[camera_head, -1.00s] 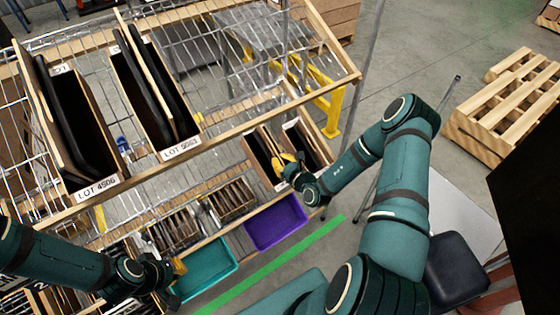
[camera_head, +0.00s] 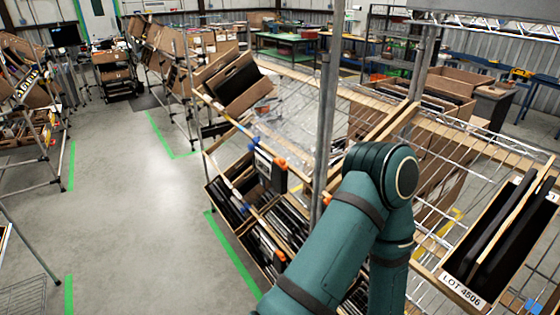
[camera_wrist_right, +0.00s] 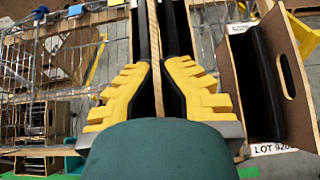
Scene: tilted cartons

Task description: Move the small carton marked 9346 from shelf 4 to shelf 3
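No label reading 9346 can be made out. In the right wrist view my right gripper (camera_wrist_right: 155,88) has its yellow fingers on either side of a thin brown carton wall (camera_wrist_right: 154,30), with dark strips beside it. I cannot tell whether the fingers press on the wall; the label of that carton is hidden. To its right stands a brown carton (camera_wrist_right: 240,85) with dark contents and a label partly readable as LOT 920. In the head view a teal arm of mine crosses the middle; neither gripper shows there.
A carton (camera_head: 462,290) marked LOT 4506 leans on the wire shelf at right. Another tilted carton (camera_head: 232,80) is on the rack's far end. Lower shelves hold several cartons with dark contents. A grey post (camera_head: 326,130) stands mid-view. Open floor (camera_head: 130,220) lies left.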

